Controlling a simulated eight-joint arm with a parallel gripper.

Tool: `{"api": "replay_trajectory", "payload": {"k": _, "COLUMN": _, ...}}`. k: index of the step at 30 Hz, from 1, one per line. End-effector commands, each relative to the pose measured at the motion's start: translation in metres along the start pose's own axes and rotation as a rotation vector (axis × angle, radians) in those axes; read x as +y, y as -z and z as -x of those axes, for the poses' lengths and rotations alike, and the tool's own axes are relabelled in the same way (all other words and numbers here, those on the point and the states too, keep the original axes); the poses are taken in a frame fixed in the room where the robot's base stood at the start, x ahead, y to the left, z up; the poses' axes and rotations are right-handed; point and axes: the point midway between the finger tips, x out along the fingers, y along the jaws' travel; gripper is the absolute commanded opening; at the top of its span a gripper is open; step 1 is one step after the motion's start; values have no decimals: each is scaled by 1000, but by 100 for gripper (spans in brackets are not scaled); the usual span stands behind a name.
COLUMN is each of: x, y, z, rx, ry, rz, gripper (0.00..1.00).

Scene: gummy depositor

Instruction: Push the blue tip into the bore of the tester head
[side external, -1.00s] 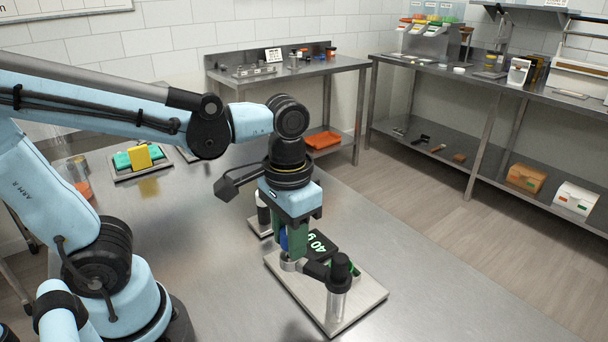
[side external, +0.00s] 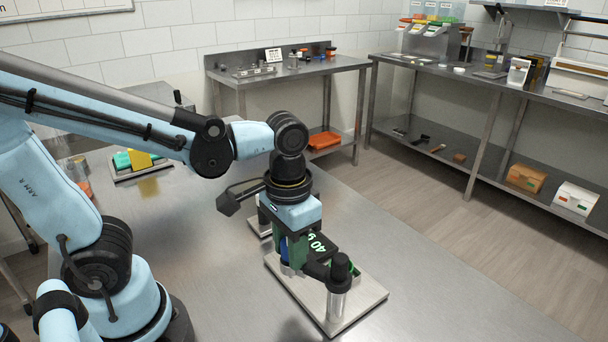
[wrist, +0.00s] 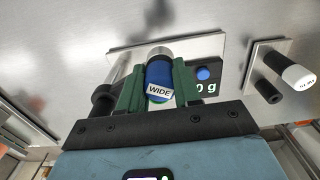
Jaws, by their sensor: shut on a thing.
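My gripper (side external: 291,256) points down over the tester, its green fingers shut on the blue tip (wrist: 160,82), which carries a label reading WIDE. In the side view only a sliver of the blue tip (side external: 284,250) shows between the fingers. The silver tester head (wrist: 159,54) sits at the far end of the blue tip in the wrist view, lined up with it and close or touching. Its bore is hidden, so I cannot tell how deep the tip is. The tester's black arm (side external: 316,270) joins the head to a post on a metal base plate (side external: 358,303).
A display reading 40 g (side external: 322,241) lies beside my fingers. A small plate with a black, white-topped post (wrist: 294,75) stands close by. A tray with a yellow block (side external: 137,160) is at the back left. The front right of the table is clear.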

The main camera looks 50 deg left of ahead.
Motion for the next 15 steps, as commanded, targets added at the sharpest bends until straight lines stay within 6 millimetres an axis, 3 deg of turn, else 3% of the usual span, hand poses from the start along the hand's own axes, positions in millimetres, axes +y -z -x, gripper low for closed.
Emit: {"api": "replay_trajectory", "payload": {"k": 15, "x": 0, "y": 0, "z": 8, "rx": 0, "ry": -1, "rz": -1, "gripper": 0}}
